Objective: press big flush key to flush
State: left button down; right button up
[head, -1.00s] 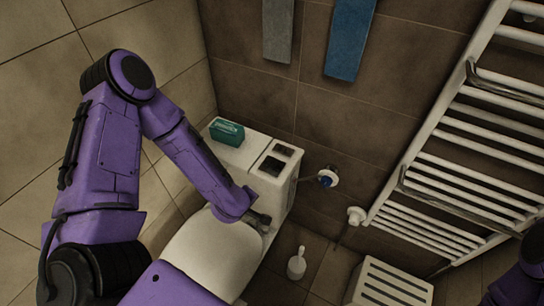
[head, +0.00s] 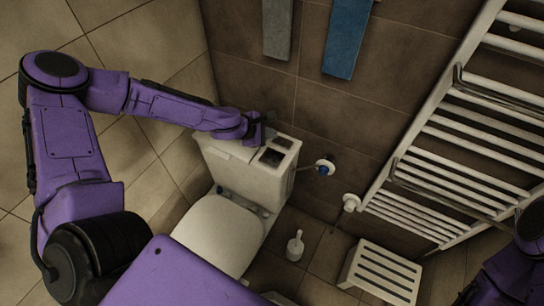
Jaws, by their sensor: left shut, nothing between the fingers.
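The white toilet (head: 222,226) stands against the tiled wall, with its cistern (head: 245,178) behind the bowl. On the right part of the cistern top is a panel with two dark flush keys; the bigger-looking key (head: 271,157) is nearer the front and the smaller-looking key (head: 283,142) is behind it. My left gripper (head: 267,119) is shut and empty, near the back edge of the cistern top, just behind and left of the keys. I cannot tell its height above the lid. My right gripper is out of the picture.
A white towel radiator (head: 460,130) fills the right side. A blue-handled valve (head: 324,168) is on the wall right of the cistern. A toilet brush (head: 295,246) and a slatted white stool (head: 383,272) stand on the floor. Grey (head: 277,30) and blue (head: 347,38) towels hang above.

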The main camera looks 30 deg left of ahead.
aim_at(270, 159)
pick_arm(q)
jog(key=shift+f, duration=0.1)
notch_tip(270, 159, down, 9)
jog(key=b, duration=0.8)
dwell(1.7)
jog(key=shift+f+b, duration=0.25)
jog(key=shift+b, duration=0.35)
jog(key=shift+s+f+b, duration=0.1)
jog(key=shift+f+b, duration=0.4)
jog(key=shift+f, duration=0.05)
dwell(0.3)
dwell(0.4)
jog(key=shift+r+p, duration=0.9)
jog(key=shift+r, duration=0.05)
